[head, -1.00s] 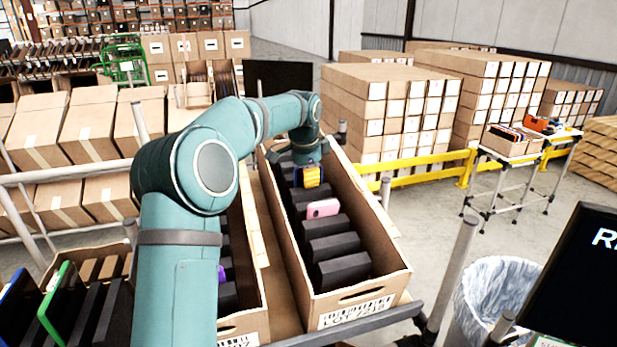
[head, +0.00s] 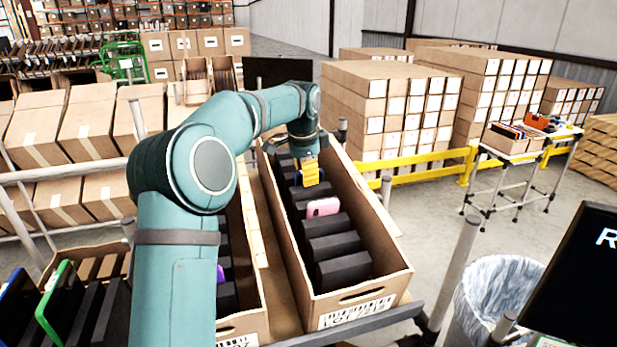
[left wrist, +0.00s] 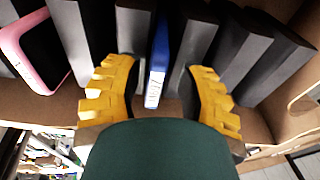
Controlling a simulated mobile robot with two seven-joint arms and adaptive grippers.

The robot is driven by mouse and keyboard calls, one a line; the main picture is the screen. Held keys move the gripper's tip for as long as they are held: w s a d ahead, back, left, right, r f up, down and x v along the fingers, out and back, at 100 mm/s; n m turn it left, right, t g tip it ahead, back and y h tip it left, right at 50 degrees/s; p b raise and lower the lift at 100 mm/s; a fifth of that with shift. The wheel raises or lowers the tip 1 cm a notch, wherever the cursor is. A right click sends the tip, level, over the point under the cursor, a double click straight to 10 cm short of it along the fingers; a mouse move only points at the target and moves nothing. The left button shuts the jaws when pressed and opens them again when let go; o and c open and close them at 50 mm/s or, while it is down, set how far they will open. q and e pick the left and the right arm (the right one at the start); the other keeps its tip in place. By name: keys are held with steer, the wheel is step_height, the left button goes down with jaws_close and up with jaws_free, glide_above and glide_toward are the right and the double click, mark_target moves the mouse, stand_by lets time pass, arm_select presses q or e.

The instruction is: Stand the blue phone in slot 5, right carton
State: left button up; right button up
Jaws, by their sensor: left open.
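The right carton (head: 375,232) is a tilted brown box with a row of dark foam dividers. The blue phone (left wrist: 159,58) stands on edge between two dividers in the left wrist view. In the head view only a little blue shows beside my yellow fingers. My left gripper (head: 311,172) is inside the carton toward its far end. In the left wrist view its yellow fingers (left wrist: 157,88) are open, one on each side of the phone, with gaps visible. The phone's lower part is hidden, and I cannot read the slot number. My right gripper is not in view.
A pink phone (head: 323,207) stands nearer in the same carton; it also shows in the left wrist view (left wrist: 33,50). A second carton (head: 246,322) with a purple item lies left, partly behind my arm. A dark screen (head: 585,270) and a lined bin (head: 497,297) are at right.

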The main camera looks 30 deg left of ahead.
arm_select(q)
step_height(320, 180, up, 10)
steer(key=s+d, duration=0.1)
steer(key=s, duration=0.1)
steer(key=shift+r, duration=0.15)
steer(key=shift+s, duration=0.1)
step_height(320, 180, up, 7)
steer(key=d+p, duration=0.1)
steer(key=p, duration=0.4)
steer(key=shift+s, duration=0.35)
stand_by(0.3)
